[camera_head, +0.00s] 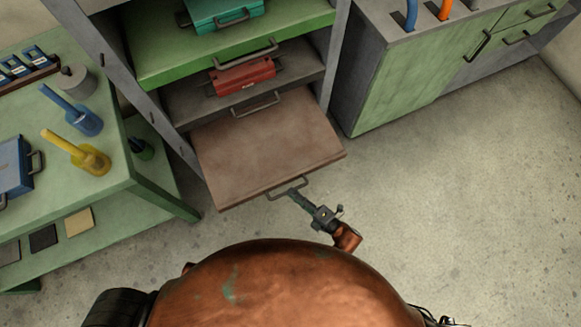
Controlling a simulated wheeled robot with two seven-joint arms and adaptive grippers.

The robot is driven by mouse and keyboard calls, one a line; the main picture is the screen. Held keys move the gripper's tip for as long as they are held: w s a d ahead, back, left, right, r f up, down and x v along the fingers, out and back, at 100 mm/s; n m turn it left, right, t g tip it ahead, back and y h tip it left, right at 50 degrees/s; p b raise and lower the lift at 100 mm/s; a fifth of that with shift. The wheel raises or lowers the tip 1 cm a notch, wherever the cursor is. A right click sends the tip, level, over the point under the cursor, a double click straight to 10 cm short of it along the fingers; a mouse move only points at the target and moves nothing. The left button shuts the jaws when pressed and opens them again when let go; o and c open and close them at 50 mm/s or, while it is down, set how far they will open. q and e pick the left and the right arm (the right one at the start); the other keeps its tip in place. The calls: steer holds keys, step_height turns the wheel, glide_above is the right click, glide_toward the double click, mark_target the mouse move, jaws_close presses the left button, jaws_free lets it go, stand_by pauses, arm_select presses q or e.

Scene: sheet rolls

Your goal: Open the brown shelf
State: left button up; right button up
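The brown shelf (265,148) is pulled well out of the grey cabinet, below the red toolbox, and its flat top is bare. Its metal handle (275,193) is on the front edge, facing me. My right gripper (297,194) is at the right part of this handle, with its tips touching or very near it. The fingers look narrow from here, and I cannot tell whether they are closed around the handle. My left gripper is not in view.
The cabinet holds a green shelf (165,66) with a teal case (215,12) and a grey shelf with a red toolbox (242,77). A green workbench (60,215) with tools stands left. Green cabinets (420,85) stand right. The floor (450,210) at right is clear.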

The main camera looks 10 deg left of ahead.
steer(key=v, duration=0.9)
